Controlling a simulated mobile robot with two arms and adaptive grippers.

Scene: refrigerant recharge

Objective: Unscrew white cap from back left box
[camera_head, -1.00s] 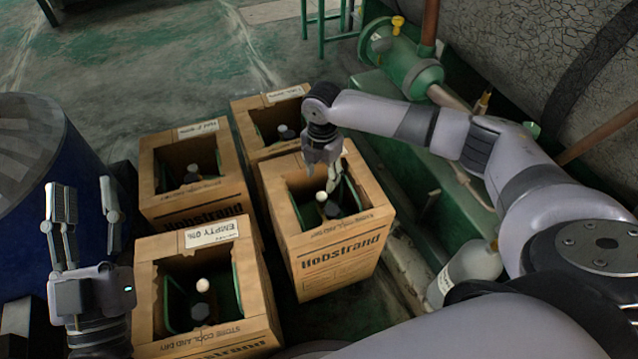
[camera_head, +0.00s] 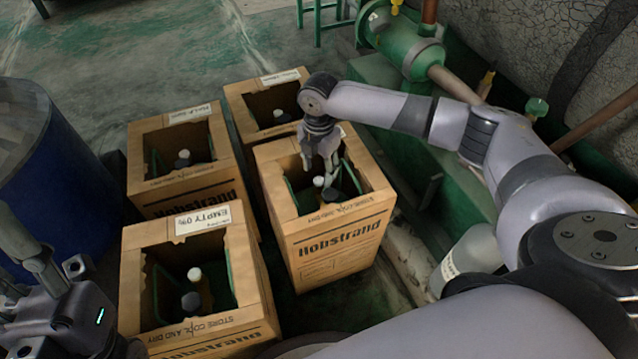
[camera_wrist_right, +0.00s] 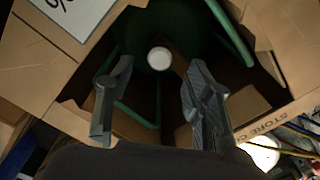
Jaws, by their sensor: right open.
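The back left box (camera_head: 185,190) is an open cardboard carton with a dark cylinder top inside and a small pale cap (camera_head: 184,154) above it. My right gripper (camera_head: 318,168) is not at that box; it reaches down into the front right box (camera_head: 335,245). Its fingers are open beside a round white cap (camera_head: 319,181). In the right wrist view the open fingers (camera_wrist_right: 159,82) flank this white cap (camera_wrist_right: 159,58), with gaps on both sides. My left gripper (camera_head: 30,270) is partly cut off at the lower left; its finger opening is unclear.
The front left box (camera_head: 205,335) has an "EMPTY 0%" label and a white cap (camera_head: 194,274). The back right box (camera_head: 238,110) stands behind. A blue drum (camera_head: 75,200) is at left, and green machinery (camera_head: 400,45) at right. Open floor lies beyond the boxes.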

